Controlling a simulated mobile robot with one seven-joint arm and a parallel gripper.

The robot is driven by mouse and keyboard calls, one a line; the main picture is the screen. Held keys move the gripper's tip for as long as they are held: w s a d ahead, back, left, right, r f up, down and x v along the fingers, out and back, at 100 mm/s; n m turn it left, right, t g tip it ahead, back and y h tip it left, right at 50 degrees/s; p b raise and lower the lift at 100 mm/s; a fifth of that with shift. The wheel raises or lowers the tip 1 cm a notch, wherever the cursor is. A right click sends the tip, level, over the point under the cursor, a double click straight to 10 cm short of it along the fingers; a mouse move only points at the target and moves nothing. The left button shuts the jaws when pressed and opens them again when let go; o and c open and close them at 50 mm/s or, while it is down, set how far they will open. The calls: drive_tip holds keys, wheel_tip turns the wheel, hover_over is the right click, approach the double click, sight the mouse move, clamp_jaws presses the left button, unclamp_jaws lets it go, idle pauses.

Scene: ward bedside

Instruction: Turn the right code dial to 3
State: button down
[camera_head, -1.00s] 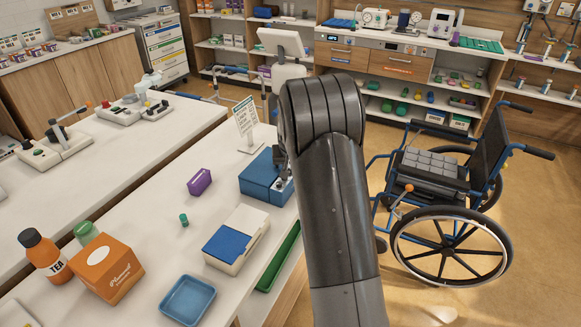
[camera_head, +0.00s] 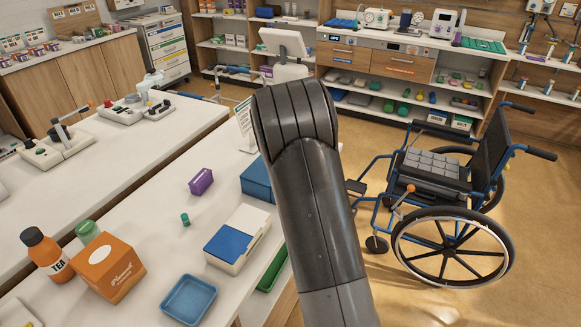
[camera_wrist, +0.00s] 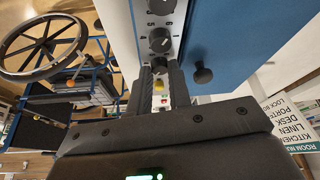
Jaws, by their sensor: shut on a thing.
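The blue box (camera_head: 257,180) stands on the white counter in the head view, its dial side hidden behind my arm. In the wrist view its blue face (camera_wrist: 225,40) carries a pale strip with a row of dark dials. The middle dial (camera_wrist: 160,40) and a further dial (camera_wrist: 161,7) are clear of my fingers. The end dial (camera_wrist: 159,65), which I take for the right code dial, sits between my fingertips. My gripper (camera_wrist: 160,72) is shut on it. The dial's setting is too covered to read.
A black knob (camera_wrist: 203,75) sticks out of the blue face beside my fingers. A sign (camera_wrist: 290,115) stands close by. A blue-and-white box (camera_head: 238,240), a purple tub (camera_head: 201,181) and a blue tray (camera_head: 188,300) share the counter. A wheelchair (camera_head: 440,190) stands right of my arm.

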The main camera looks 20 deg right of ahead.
drive_tip(key=c, duration=1.6)
unclamp_jaws()
drive_tip(key=v, duration=1)
drive_tip(key=shift+r, duration=0.35)
drive_tip(key=shift+s, duration=0.1)
drive_tip(key=s+a+r+n+y, duration=0.1)
drive_tip(key=s+a+r, duration=0.1)
drive_tip(key=s+r, duration=0.35)
drive_tip(key=s+a+r+n, duration=0.1)
drive_tip(key=s+a+r, duration=0.1)
drive_tip(key=s, duration=0.6)
drive_tip(key=s+a+r+n+y, duration=0.1)
drive_tip(key=s+r, duration=0.2)
drive_tip(key=s, duration=0.4)
drive_tip(key=s+a+n+t, duration=0.1)
drive_tip(key=s+a+n, duration=0.2)
drive_tip(key=s, duration=1.5)
drive_tip(key=shift+a+f+t, duration=0.3)
drive_tip(key=shift+a+f, duration=0.15)
drive_tip(key=shift+a, duration=0.2)
